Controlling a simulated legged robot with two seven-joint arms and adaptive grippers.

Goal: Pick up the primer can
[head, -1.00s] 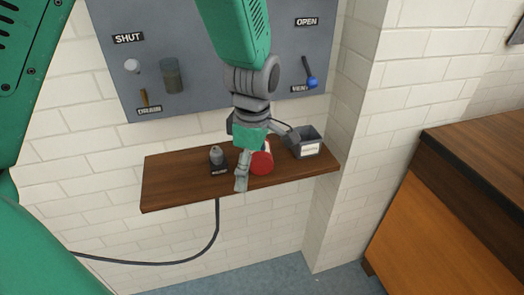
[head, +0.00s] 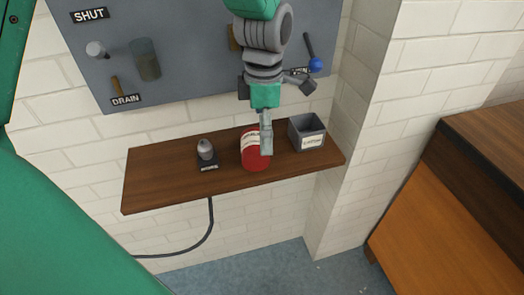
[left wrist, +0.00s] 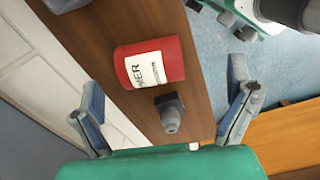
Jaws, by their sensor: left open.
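The primer can (head: 250,153) is red with a white label and lies on its side on the wooden shelf. It also shows in the left wrist view (left wrist: 150,62), where part of its lettering reads. My left gripper (head: 285,115) is open and empty. In the head view one finger overlaps the can and the other sticks out to the right above it. In the left wrist view its fingers (left wrist: 167,100) are spread wide, with the can further ahead between their lines. Contact with the can cannot be told. A grey part of my right arm (left wrist: 288,12) shows at the top right.
A grey knob on a black base (head: 206,152) stands left of the can, nearer my palm in the left wrist view (left wrist: 170,114). A grey labelled bin (head: 307,131) stands right of it. The shelf (head: 155,180) is clear at its left end. A panel with handles (head: 195,55) hangs behind.

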